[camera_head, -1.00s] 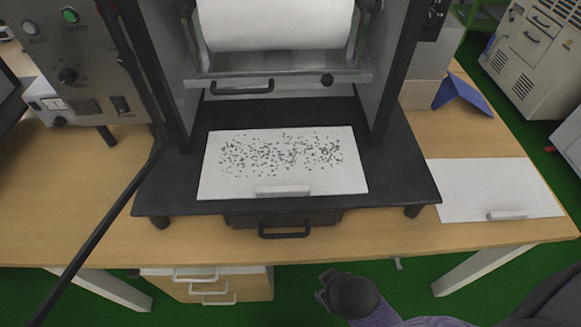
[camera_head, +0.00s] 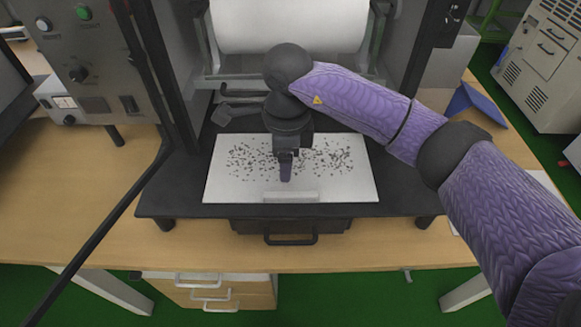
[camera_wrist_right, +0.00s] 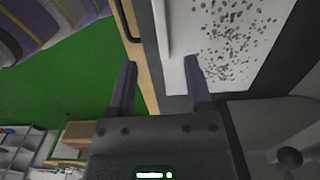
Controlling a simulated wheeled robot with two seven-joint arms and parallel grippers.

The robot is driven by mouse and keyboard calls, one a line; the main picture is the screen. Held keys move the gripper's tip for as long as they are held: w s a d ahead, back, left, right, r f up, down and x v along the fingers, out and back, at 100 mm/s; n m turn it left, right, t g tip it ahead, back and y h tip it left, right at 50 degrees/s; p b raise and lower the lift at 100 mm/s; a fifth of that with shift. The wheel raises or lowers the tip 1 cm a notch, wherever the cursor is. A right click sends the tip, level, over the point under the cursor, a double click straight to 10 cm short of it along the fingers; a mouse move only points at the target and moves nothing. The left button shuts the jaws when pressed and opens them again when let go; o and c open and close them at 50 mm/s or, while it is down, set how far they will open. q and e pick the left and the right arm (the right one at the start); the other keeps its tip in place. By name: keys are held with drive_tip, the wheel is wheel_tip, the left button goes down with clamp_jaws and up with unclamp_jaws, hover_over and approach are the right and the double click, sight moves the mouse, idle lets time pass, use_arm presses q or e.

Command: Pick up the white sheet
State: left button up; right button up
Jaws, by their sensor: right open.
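A white sheet (camera_head: 355,185) with dark speckles lies flat on the black platform of the machine. It has a raised white strip (camera_head: 290,197) at its front edge. My right gripper (camera_head: 286,178) is over the middle of this sheet, pointing down, and hides part of it. In the right wrist view my right gripper (camera_wrist_right: 160,72) is open and empty, with the strip (camera_wrist_right: 162,30) and the sheet's edge beyond the gap between its fingers. I cannot tell its exact height above the sheet. A second, plain white sheet (camera_head: 546,180) on the table at right is mostly hidden by my arm. My left gripper is out of view.
The black platform (camera_head: 170,200) stands on a wooden table (camera_head: 100,225). Machine uprights flank the platform, and a large white roll (camera_head: 290,22) is behind. A slanted black bar (camera_head: 98,225) crosses at left. A blue object (camera_head: 475,103) stands at the back right.

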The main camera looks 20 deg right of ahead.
sight(291, 194)
drive_tip(key=shift+d+f+h, duration=0.3)
drive_tip(key=shift+d, duration=0.05)
wheel_tip(291, 194, down, 9)
drive_tip(key=b, duration=0.2)
drive_tip(key=shift+s+d+b, duration=0.1)
drive_tip(key=shift+s+b, duration=0.05)
drive_tip(key=shift+b, duration=0.2)
drive_tip(key=shift+f, duration=0.15)
drive_tip(key=c, duration=0.9)
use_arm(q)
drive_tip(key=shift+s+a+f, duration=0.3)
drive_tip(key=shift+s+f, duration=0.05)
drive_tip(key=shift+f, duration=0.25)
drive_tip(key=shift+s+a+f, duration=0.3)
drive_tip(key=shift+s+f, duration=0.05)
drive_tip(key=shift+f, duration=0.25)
use_arm(e)
clamp_jaws()
